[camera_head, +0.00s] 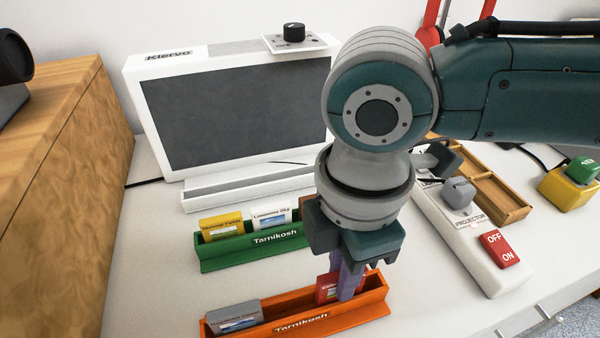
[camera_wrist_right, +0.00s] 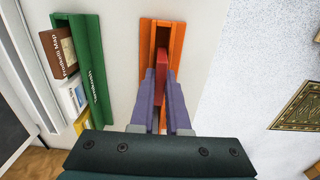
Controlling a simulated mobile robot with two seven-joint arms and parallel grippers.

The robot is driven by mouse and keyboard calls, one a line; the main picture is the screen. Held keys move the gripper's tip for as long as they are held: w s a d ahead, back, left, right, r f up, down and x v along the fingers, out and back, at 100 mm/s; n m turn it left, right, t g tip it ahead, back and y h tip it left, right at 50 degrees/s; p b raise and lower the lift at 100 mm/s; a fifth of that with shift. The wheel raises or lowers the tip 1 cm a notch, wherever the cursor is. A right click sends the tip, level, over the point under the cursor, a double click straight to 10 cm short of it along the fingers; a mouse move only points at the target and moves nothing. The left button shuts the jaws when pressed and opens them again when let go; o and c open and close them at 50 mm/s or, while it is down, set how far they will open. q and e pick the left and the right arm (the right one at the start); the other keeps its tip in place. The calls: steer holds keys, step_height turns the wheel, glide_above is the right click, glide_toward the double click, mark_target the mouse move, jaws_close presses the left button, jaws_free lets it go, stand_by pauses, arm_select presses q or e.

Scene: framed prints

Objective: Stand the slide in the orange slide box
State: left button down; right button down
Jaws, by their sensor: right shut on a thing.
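My right gripper (camera_head: 350,288) points down over the right end of the orange slide box (camera_head: 375,306). Its purple fingers are shut on a red slide (camera_head: 325,290), which is upright with its lower part hidden behind the box's front wall. I cannot tell whether the slide touches the box floor. In the right wrist view the red slide (camera_wrist_right: 162,66) sits between the fingertips (camera_wrist_right: 162,85), lined up with the channel of the orange box (camera_wrist_right: 178,38). A grey slide (camera_head: 233,316) stands in the left end of the box. My left gripper is not in view.
A green slide box (camera_head: 235,253) behind holds yellow (camera_head: 222,226), white (camera_head: 270,218) and brown (camera_wrist_right: 58,52) slides. A white screen unit (camera_head: 240,115) stands at the back. A projector switch panel (camera_head: 480,262) and a wooden tray (camera_head: 500,200) are at right.

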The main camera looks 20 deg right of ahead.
steer(key=shift+f, duration=0.55)
steer(key=shift+f, duration=0.1)
steer(key=c, duration=0.9)
jaws_free()
